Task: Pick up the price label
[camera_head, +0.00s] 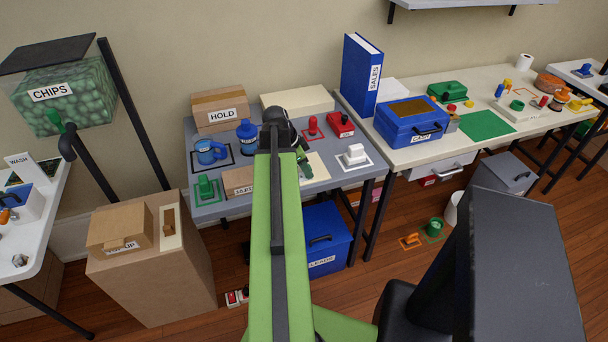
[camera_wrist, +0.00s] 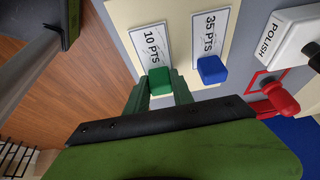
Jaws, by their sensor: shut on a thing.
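A white price label (camera_wrist: 150,47) reading "10 PTS" lies on a cream board (camera_wrist: 120,12) in the wrist view, with a green block-shaped grip (camera_wrist: 160,80) at its lower end. My gripper (camera_wrist: 162,88) is shut on that green grip, one finger on each side. A second label (camera_wrist: 208,33) reading "35 PTS", with a blue grip (camera_wrist: 212,68), lies just to the right. In the head view my arm covers most of the board (camera_head: 315,168) and the labels cannot be made out; my gripper (camera_head: 304,166) shows at its left edge.
A white block marked "POLISH" (camera_wrist: 290,38) and a red-handled thing (camera_wrist: 278,98) are close on the right in the wrist view. In the head view, a blue mug (camera_head: 209,151), a blue bottle (camera_head: 246,136) and a "HOLD" box (camera_head: 219,108) share the grey table.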

